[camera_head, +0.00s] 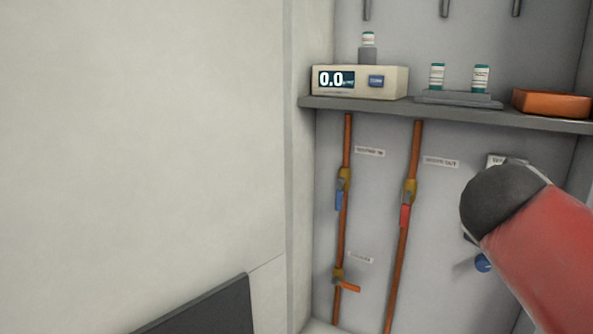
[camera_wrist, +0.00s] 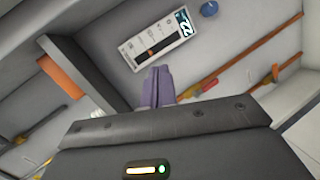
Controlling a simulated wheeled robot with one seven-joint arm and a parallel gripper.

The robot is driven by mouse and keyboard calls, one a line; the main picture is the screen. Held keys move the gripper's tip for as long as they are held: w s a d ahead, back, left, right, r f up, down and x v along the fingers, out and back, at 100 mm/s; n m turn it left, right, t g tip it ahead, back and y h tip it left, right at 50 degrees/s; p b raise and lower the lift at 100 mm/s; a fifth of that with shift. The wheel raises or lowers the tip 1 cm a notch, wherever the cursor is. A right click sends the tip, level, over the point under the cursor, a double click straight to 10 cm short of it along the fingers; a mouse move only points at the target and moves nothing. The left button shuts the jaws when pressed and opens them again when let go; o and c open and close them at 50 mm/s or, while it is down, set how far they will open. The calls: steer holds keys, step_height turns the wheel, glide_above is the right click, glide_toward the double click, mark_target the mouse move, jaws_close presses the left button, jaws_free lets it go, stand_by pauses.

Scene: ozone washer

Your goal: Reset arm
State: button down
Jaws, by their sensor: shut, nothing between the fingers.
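In the wrist view, my gripper (camera_wrist: 158,88) shows as two purple-grey fingers pressed together, shut and empty. Beyond the fingertips is a white panel (camera_wrist: 140,48) with a lit display and a dark slot. The fingers look apart from it, but the depth is hard to judge. In the head view, my red and dark arm (camera_head: 540,240) reaches in at the right and covers most of that panel. My gripper is not visible in the head view.
A shelf (camera_head: 450,114) carries a meter (camera_head: 360,81) reading 0.0, vials and an orange tray (camera_head: 551,103). Below run copper pipes with a blue-handled valve (camera_head: 340,195), a red-handled valve (camera_head: 405,213) and an orange-handled valve (camera_head: 346,286). A blue knob (camera_head: 483,263) is beside my arm.

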steer(key=s+a+f+m+g+y, duration=0.25)
steer(key=s+a+f, duration=0.2)
steer(key=f, duration=0.35)
steer(key=s+a+f+m+g+y, duration=0.1)
steer(key=s+a+f+m+y, duration=0.2)
steer(key=a+f, duration=0.4)
steer(key=s+a+f+m+g+y, duration=0.2)
steer(key=s+a+f+y, duration=0.15)
steer(key=f, duration=0.45)
step_height(320, 180, up, 13)
steer(key=p, duration=1.3)
steer(key=shift+a+f, duration=0.2)
